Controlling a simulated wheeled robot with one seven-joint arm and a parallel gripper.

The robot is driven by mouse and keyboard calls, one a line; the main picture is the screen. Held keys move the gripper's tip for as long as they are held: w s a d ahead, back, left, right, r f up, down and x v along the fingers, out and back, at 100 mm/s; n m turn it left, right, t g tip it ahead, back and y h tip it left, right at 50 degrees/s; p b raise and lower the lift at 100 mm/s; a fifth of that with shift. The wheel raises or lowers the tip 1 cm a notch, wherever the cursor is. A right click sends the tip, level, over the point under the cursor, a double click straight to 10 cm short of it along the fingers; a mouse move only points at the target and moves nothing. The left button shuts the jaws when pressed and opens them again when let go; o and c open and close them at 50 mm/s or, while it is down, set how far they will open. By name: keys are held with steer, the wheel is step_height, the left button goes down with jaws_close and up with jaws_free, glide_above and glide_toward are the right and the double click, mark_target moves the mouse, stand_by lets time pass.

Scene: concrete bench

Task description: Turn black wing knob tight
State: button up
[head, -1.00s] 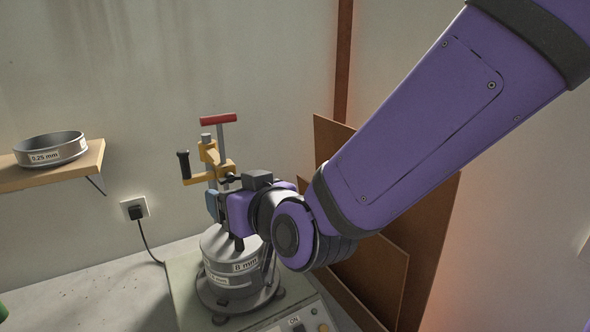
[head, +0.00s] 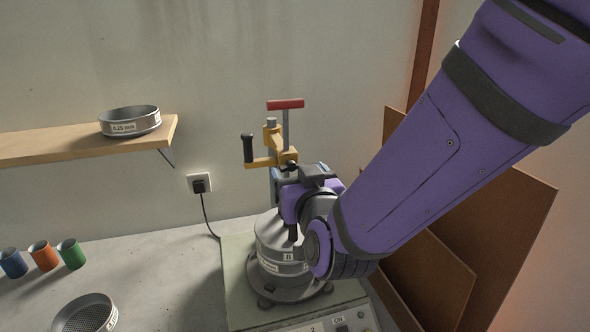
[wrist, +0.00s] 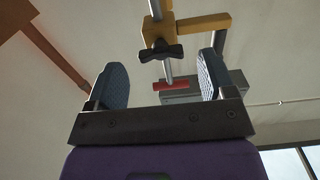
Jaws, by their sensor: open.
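The black wing knob (wrist: 161,53) sits under the yellow clamp arm (wrist: 205,23), on the clamp's yellow block. In the wrist view it shows beyond and between my fingertips, with its wings roughly level. In the head view it is mostly hidden, with a small dark part (head: 291,165) above my gripper (head: 298,174). My gripper, also in the wrist view (wrist: 162,74), is open and empty, with a blue pad on each side. I see no contact with the knob. The clamp carries a red T-handle (head: 285,104) and a black upright handle (head: 248,148).
The sieve stack (head: 280,252) stands on the shaker base (head: 236,282) below my gripper. A shelf with a sieve (head: 130,121), a plug (head: 199,186), several coloured cups (head: 43,256) and another sieve (head: 87,313) are left. Brown boards (head: 490,250) lean at right.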

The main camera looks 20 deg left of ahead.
mark_target(291, 166)
steer(key=shift+x, duration=1.35)
steer(key=c, duration=0.9)
steer(key=shift+c, duration=0.2)
